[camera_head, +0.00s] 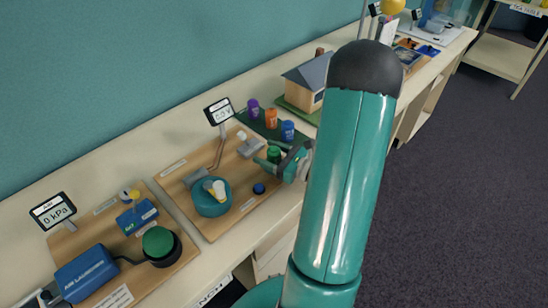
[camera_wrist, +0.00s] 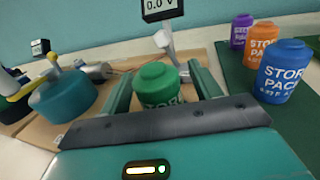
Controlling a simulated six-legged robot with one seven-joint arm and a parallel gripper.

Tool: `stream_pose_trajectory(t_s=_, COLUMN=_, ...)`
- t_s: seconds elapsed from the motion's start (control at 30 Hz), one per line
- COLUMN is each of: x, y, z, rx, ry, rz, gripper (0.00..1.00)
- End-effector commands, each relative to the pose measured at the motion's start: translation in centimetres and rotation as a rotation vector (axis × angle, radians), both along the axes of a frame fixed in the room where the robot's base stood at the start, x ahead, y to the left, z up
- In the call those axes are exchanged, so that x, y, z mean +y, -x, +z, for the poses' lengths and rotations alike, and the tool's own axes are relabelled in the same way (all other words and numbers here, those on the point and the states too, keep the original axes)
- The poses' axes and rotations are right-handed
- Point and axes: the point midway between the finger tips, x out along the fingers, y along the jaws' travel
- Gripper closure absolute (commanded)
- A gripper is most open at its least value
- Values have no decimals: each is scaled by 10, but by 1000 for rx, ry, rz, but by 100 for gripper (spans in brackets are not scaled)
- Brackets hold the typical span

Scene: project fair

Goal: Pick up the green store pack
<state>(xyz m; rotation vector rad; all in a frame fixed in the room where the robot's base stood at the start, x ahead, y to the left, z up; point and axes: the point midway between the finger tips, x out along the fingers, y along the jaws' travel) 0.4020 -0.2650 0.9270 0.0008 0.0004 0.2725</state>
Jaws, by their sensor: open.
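The green store pack (camera_wrist: 158,84) is a small green jar with a lid. In the wrist view it stands upright between the two open fingers of my gripper (camera_wrist: 161,92), with its lower part hidden behind the gripper's dark edge. I cannot tell whether either finger touches it. In the head view the green store pack (camera_head: 274,154) shows beside the fingers of my gripper (camera_head: 280,160), partly covered by them, near the right side of a wooden board (camera_head: 232,222).
Blue (camera_head: 288,131), orange (camera_head: 271,118) and purple (camera_head: 253,108) store packs stand on a dark green mat (camera_wrist: 237,78) close by. A meter (camera_head: 219,111) reading 0.0 V stands behind. A teal round device (camera_head: 211,199) sits on the board to the left.

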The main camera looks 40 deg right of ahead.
Motion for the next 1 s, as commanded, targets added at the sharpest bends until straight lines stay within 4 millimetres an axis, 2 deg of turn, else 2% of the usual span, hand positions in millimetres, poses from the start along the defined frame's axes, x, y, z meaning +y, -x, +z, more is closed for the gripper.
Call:
stream_pose_trajectory(t_s=0.1, x=0, y=0, z=0, rx=0, ry=0, rz=-1, gripper=37)
stream_pose_trajectory(t_s=0.13, x=0, y=0, z=0, rx=0, ry=0, rz=-1, gripper=41)
stream_pose_trajectory(t_s=0.3, x=0, y=1, z=0, rx=0, ry=0, rz=-1, gripper=74)
stream_pose_trajectory(t_s=0.4, x=-1, y=1, z=0, rx=-1, ry=0, rz=-1, gripper=90)
stream_pose_trajectory(t_s=0.77, x=-1, y=1, z=4, rx=-1, ry=1, rz=-1, gripper=91)
stream_pose_trajectory(t_s=1.0, x=0, y=1, z=28, rx=-3, ry=2, rz=0, gripper=91)
